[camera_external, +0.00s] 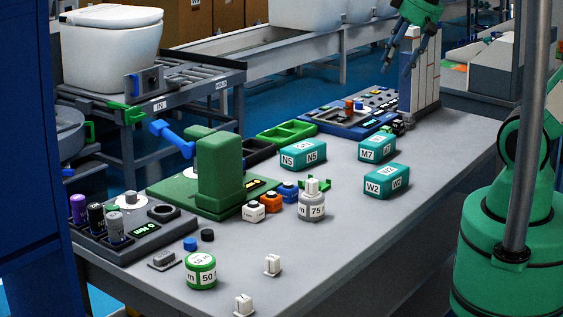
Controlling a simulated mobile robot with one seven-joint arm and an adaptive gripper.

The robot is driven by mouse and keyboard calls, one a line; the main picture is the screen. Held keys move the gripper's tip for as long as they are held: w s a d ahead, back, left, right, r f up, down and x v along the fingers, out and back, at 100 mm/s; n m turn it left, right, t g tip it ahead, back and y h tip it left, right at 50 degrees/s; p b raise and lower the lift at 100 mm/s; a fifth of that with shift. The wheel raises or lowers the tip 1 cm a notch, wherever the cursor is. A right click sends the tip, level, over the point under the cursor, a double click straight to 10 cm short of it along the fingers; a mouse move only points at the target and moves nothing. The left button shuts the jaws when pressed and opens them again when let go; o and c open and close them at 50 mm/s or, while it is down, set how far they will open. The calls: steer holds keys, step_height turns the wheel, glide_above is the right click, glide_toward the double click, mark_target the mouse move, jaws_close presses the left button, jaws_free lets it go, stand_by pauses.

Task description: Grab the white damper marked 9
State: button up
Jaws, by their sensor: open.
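I cannot read a 9 on any part. Two small white pieces with upright tabs stand on the near part of the grey bench, one white piece (272,265) and another white piece (243,304) at the front edge of the view. A white block (253,211) with a dark top sits beside an orange block (273,204) near the bench's middle. Any of these may be the damper; their marks are too small to tell. My gripper (401,62) is open and empty, pointing down high over the far end of the bench, well away from these pieces.
A green press-like fixture (220,172) stands mid-bench. Teal boxes (303,155), a grey weight (312,206) and a green-and-white weight (201,271) stand around it. A tall white-and-grey column (420,75) is near my gripper. The bench's right front (380,235) is clear.

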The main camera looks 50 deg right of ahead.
steer(key=w+a+f+g, duration=0.1)
steer(key=w+a+f, duration=0.5)
steer(key=w+a, duration=0.1)
steer(key=w+a+f+g, duration=0.1)
steer(key=w+a+f, duration=0.1)
steer(key=a+f, duration=0.9)
steer(key=w+a+f+n+g+b, duration=0.1)
steer(key=w+a+f, duration=0.2)
steer(key=a+f, duration=0.7)
step_height(320, 180, down, 3)
steer(key=shift+a+f, duration=0.1)
steer(key=shift+a, duration=0.25)
steer(key=b, duration=0.2)
glide_above(272, 261)
steer(key=shift+s+d+f, duration=0.1)
steer(key=shift+s+f, duration=0.1)
steer(key=shift+f, duration=1.9)
steer(key=shift+s+d+f, duration=0.1)
steer(key=shift+s+f, duration=0.05)
steer(key=shift+f, duration=1.9)
steer(key=shift+f, duration=0.1)
steer(key=shift+w+a+f+b, duration=0.1)
steer(key=shift+f+b, duration=0.15)
steer(key=shift+f, duration=0.6)
steer(key=shift+w+f+b, duration=0.15)
steer(key=shift+f+b, duration=0.15)
steer(key=shift+f, duration=0.5)
steer(key=shift+w+a+f+b, duration=0.1)
steer(key=shift+f+b, duration=0.15)
steer(key=shift+f, duration=0.6)
